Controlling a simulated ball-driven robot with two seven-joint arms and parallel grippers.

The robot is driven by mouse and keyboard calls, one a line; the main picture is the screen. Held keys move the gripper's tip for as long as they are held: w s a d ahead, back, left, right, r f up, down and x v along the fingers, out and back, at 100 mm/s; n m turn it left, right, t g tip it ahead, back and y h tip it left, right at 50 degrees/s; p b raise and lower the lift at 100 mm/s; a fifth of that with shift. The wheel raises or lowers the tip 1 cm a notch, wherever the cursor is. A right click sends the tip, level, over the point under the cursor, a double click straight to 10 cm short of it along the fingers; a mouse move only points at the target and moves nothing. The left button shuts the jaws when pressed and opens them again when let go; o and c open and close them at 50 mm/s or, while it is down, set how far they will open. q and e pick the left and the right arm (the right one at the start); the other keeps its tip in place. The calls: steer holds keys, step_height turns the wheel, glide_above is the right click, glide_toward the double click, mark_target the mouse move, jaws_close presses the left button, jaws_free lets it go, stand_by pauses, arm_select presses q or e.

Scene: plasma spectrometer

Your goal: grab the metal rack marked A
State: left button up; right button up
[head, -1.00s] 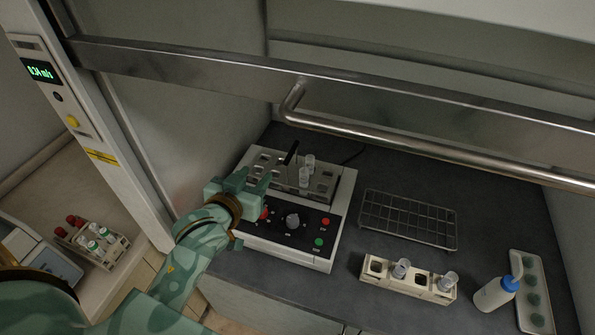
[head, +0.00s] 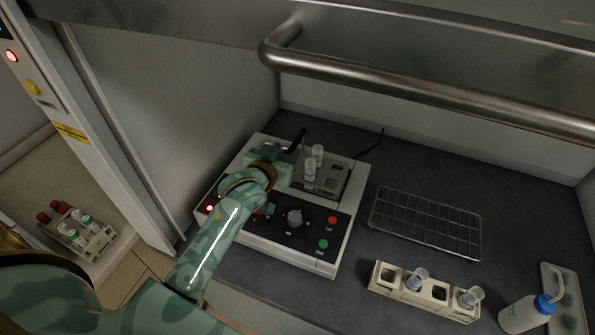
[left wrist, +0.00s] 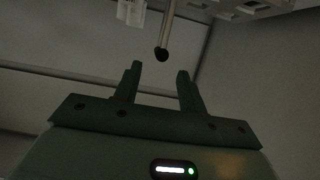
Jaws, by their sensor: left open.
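A grey metal rack (head: 336,178) holding capped clear tubes (head: 317,155) sits on top of a white block heater (head: 300,263) in the head view. A black-tipped handle (head: 299,139) rises from the rack's left part. I cannot read an A on it. My left gripper (head: 288,166) is over the heater's left side, beside the handle, hiding part of the rack. In the left wrist view its two fingers (left wrist: 158,72) are open and empty. A thin rod with a black tip (left wrist: 162,54) shows just beyond the gap between them. My right gripper is not in view.
An empty wire rack (head: 425,224) lies to the right on the dark bench. A beige rack (head: 385,280) with two tubes and a blue-capped bottle (head: 522,315) stand nearer. The hood's metal bar (head: 430,92) crosses above. Another tube rack (head: 95,246) is at far left.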

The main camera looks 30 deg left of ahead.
mark_target(294, 143)
arm_select(q)
steer(key=b+x, duration=0.1)
steer(key=x, duration=0.5)
steer(key=shift+w+f, duration=0.1)
steer(key=shift+f, duration=0.05)
steer(key=shift+c, duration=0.7)
jaws_close()
